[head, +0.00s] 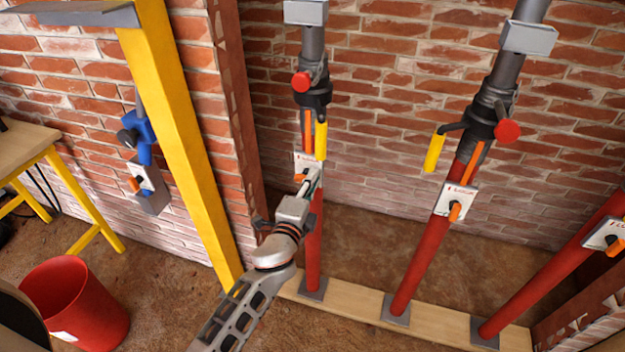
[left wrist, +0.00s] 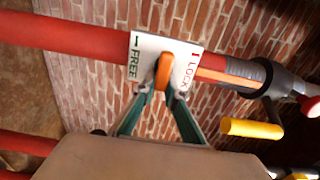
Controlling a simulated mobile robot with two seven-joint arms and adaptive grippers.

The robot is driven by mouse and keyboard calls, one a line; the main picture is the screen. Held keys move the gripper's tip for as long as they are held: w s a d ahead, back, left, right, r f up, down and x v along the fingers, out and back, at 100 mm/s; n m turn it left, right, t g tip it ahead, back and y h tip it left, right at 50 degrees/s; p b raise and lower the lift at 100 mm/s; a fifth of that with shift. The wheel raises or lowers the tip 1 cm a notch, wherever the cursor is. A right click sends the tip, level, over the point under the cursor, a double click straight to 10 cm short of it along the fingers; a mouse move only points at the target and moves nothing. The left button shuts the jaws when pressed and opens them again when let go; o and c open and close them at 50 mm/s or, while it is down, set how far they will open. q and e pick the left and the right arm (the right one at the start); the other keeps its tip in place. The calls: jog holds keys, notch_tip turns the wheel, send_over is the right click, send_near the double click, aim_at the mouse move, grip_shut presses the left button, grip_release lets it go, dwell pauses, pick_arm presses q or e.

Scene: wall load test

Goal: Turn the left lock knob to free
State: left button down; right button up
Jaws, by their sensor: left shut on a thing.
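The left lock knob is orange and sits on a white plate on the left red post; in the head view the knob (head: 300,177) lies sideways. In the left wrist view the knob (left wrist: 162,72) stands between the FREE label on the left and the LOCK label on the right of the plate (left wrist: 146,46). My left gripper (head: 313,180) reaches the plate from below in the head view. Its two green fingers (left wrist: 161,92) close around the knob's near end in the left wrist view. The fingertips partly hide the knob. My right gripper is not in view.
A yellow handle (head: 320,140) hangs just above the left plate. The middle post (head: 424,250) and right post (head: 545,277) stand to the right with similar knobs. A yellow beam (head: 185,130) and a red bucket (head: 75,305) are at the left.

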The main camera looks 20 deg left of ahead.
pick_arm(q)
jog(key=shift+a+f, duration=0.25)
jog(key=c, duration=2)
grip_release()
jog(key=shift+s, duration=0.1)
jog(key=shift+c, duration=0.2)
jog(key=shift+r, duration=0.1)
jog(key=shift+d, duration=0.1)
jog(key=s, duration=1.2)
jog(key=shift+a, duration=0.25)
